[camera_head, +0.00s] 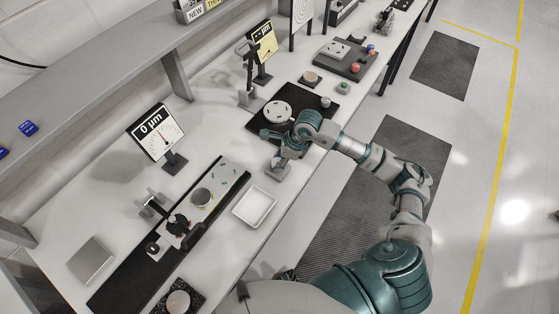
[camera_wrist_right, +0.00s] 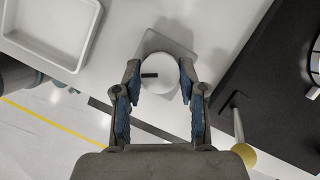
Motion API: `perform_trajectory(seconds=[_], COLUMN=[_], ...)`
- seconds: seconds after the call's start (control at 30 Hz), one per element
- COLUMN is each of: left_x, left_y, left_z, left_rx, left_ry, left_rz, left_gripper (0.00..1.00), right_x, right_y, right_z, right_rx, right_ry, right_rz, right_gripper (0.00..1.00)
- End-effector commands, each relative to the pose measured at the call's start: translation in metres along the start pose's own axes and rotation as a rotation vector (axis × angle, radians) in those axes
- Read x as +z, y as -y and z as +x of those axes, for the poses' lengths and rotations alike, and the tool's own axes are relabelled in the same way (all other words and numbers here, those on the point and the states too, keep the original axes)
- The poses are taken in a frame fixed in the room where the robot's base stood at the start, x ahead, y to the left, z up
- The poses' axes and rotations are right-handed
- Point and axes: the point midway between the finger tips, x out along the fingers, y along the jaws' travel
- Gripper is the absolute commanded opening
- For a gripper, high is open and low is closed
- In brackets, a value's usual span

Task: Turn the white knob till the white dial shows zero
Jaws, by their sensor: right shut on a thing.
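The white knob (camera_wrist_right: 158,84) is round with a dark mark on its face, and it sits on a grey block (camera_head: 278,171). My right gripper (camera_wrist_right: 160,72) has a finger on each side of the knob and is shut on it. In the head view my right gripper (camera_head: 279,147) is over the block and hides most of the knob. The white dial (camera_head: 154,132) stands upright on the bench on a dark stand, with a needle and the text "0 µm". My left gripper is in neither view.
A white tray (camera_head: 254,206) lies close to the knob block; it also shows in the wrist view (camera_wrist_right: 62,53). A black board with a white disc (camera_head: 277,111) is beyond my gripper. A yellow dial (camera_head: 262,45) stands farther back. A black rail fixture (camera_head: 128,272) lies to the left.

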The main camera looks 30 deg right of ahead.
Motion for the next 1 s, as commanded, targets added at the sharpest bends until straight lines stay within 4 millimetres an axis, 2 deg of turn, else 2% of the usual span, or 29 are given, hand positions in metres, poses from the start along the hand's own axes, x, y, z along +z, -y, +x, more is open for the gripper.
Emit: perform_trajectory(seconds=[0.37, 0.4, 0.47, 0.5, 0.83, 1.0], left_x=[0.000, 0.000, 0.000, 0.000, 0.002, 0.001], left_y=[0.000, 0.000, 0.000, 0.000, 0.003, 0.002], left_z=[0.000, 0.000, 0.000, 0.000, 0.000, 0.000], left_rx=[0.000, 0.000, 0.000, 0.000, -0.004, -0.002], left_ry=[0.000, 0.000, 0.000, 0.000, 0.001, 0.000], left_rz=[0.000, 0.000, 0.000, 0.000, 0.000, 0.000], left_gripper=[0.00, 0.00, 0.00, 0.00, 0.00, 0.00], right_x=[0.001, 0.001, 0.001, 0.001, 0.000, 0.000], right_y=[0.002, 0.002, 0.002, 0.002, 0.001, 0.002], right_z=[-0.002, -0.002, -0.002, -0.002, -0.005, -0.030], right_rx=[-0.009, -0.009, -0.008, -0.007, -0.006, -0.009], right_ry=[0.004, 0.004, 0.003, 0.003, 0.002, 0.002], right_rz=[0.004, 0.004, 0.004, 0.003, 0.002, 0.002], right_gripper=[0.06, 0.48, 0.63, 0.66, 0.66, 0.66])
